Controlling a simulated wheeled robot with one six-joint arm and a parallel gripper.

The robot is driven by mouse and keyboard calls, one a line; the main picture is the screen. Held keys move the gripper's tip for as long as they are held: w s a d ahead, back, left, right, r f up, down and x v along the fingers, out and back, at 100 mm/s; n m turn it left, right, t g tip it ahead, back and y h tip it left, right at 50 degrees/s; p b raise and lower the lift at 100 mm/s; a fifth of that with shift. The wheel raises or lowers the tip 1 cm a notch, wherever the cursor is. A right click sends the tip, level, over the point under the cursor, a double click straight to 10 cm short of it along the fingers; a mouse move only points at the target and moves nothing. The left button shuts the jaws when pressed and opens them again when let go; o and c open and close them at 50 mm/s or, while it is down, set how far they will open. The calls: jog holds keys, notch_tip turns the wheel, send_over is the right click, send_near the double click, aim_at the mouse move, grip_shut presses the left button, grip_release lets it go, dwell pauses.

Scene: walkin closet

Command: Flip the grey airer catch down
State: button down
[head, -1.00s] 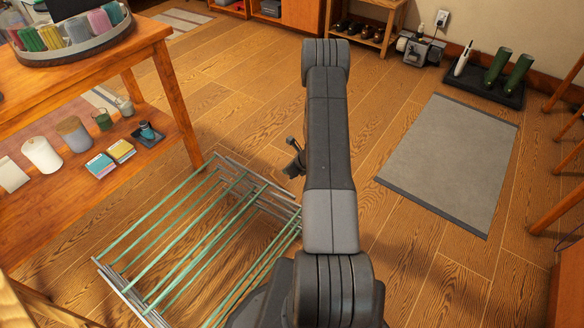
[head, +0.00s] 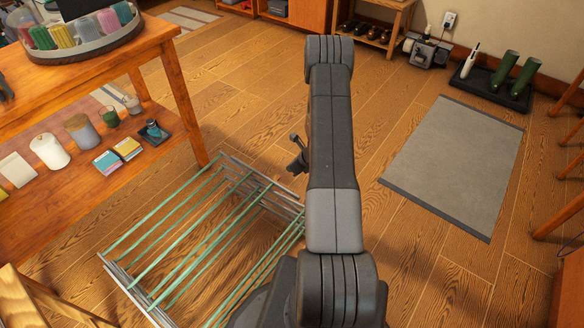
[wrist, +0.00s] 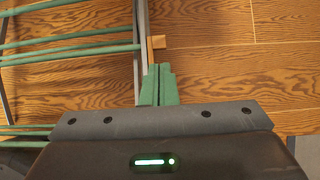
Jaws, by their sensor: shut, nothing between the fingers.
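The airer (head: 140,298) has a grey metal frame and green rods and sits low on the wooden floor, left of my arm in the head view. In the wrist view, its green rods (wrist: 75,51) are at the left, and a grey rail (wrist: 140,35) runs beside my fingers. My gripper (wrist: 158,70) has its green fingers shut and empty, close to that rail. I cannot clearly pick out the grey catch. A small dark lever-like part (head: 298,155) shows beside my arm; I cannot tell what it belongs to.
A wooden shelf table (head: 150,45) with a tray, jars and cards stands at the left. A grey mat (head: 455,165) lies at the right. Green boots on a black tray (head: 490,92) stand by the wall. The floor between airer and mat is clear.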

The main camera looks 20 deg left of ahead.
jog(key=p+v, duration=0.2)
jog(key=v, duration=1.1)
jog(key=shift+d+r, duration=0.25)
jog(key=shift+r, duration=0.1)
jog(key=shift+f, duration=0.1)
jog(key=b+x, duration=0.2)
jog(key=x, duration=1.1)
jog(key=shift+a+f, duration=0.25)
jog(key=shift+a, duration=0.05)
